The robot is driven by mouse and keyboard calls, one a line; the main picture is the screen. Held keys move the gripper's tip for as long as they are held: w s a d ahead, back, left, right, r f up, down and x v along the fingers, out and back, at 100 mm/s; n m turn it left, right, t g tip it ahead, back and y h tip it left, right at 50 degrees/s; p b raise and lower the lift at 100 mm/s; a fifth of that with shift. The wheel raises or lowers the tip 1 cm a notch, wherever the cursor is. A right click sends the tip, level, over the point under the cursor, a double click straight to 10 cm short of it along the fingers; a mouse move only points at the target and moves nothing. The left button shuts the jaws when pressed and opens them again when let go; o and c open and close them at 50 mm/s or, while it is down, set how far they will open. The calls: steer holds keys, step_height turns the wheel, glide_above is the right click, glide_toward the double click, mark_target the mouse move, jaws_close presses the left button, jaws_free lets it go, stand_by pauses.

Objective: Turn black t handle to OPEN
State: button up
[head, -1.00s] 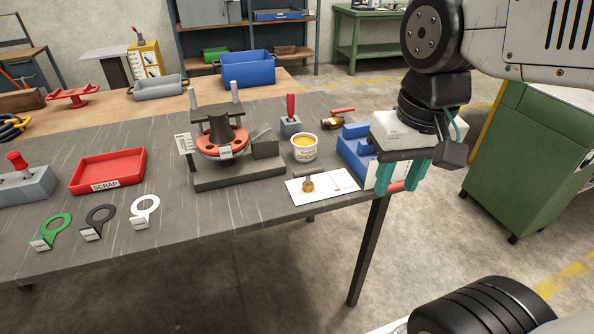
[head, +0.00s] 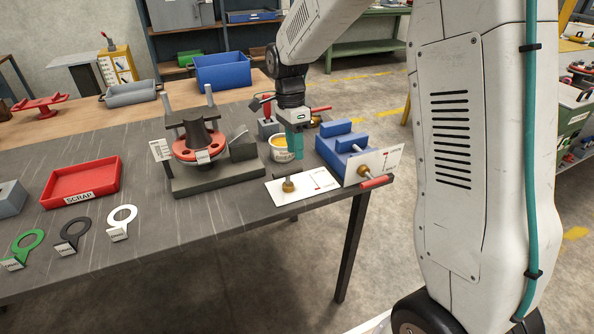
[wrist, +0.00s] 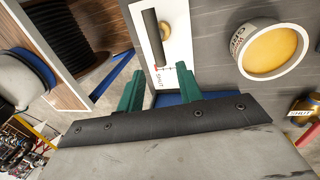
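A white plate (head: 310,190) lies flat on the grey bench near its right front corner, with a brass fitting (head: 288,186) on it. In the wrist view the plate (wrist: 178,45) carries a black bar (wrist: 153,38), apparently the T handle, over the brass fitting (wrist: 166,30). The bar's lower end points toward a red mark and the word SHUT. My gripper (head: 294,152) hangs over the bench beside the yellow-filled tub. In the wrist view its green fingers (wrist: 158,90) are apart, with nothing held between them.
The tub (head: 281,150) stands behind the plate. A blue block (head: 336,141) and an upright white panel with a red-ended handle (head: 376,182) stand to the right. The spool fixture (head: 200,142) is left. A brass valve labelled SHUT (wrist: 303,106) is near the tub.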

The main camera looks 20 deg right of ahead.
mark_target(297, 168)
steer(key=f, duration=0.2)
steer(key=s+f, duration=0.1)
steer(key=f, duration=0.4)
steer(key=shift+s+f, duration=0.1)
steer(key=shift+s, duration=0.15)
jaws_close()
